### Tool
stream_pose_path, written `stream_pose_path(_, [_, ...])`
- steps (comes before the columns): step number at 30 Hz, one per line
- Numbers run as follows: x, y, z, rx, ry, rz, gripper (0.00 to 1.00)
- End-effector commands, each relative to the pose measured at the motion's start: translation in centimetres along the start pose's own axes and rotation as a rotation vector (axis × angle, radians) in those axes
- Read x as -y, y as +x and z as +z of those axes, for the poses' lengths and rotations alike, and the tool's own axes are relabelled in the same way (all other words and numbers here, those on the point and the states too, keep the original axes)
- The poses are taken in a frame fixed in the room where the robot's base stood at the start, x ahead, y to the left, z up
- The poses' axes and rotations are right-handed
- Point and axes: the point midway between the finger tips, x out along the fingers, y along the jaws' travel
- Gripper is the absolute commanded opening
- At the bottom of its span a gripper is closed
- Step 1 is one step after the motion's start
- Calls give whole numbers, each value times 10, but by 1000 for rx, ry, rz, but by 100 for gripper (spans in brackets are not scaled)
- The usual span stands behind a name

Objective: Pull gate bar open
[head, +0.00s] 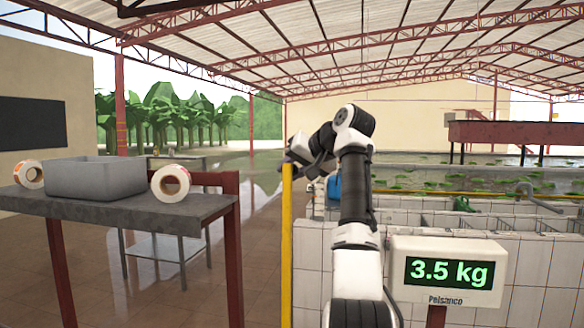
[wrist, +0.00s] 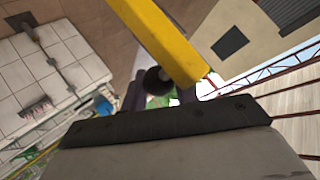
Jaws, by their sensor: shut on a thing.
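The gate bar is a yellow bar (head: 287,245) that stands upright left of my arm in the head view. Its top end reaches my gripper (head: 291,162), which is shut on it. In the wrist view the yellow bar (wrist: 165,38) runs slantwise from the upper left to the middle, with a dark round knob (wrist: 158,80) beside its end. The dark fingers of my gripper (wrist: 160,97) show only in part behind the wrist housing, so the exact contact is hidden.
A grey table (head: 110,205) with a grey bin (head: 95,178) and label rolls (head: 171,183) stands left. A scale display (head: 447,272) reading 3.5 kg stands front right. White tiled tanks (head: 520,262) fill the right.

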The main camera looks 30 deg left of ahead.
Motion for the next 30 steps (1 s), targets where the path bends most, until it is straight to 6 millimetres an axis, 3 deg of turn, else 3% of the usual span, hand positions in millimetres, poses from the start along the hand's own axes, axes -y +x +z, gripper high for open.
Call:
stream_pose_path(1, [-7,6,6,20,11,8,0])
stream_pose_path(11, [-7,6,6,21,12,9,0])
stream_pose_path(12, [-7,6,6,21,11,9,32])
stream_pose_path(16, [-6,6,5,18,10,7,49])
stream_pose_path(26, [-3,1,2,9,4,3,49])
stream_pose_path(30, [-3,-14,2,5,3,3,49])
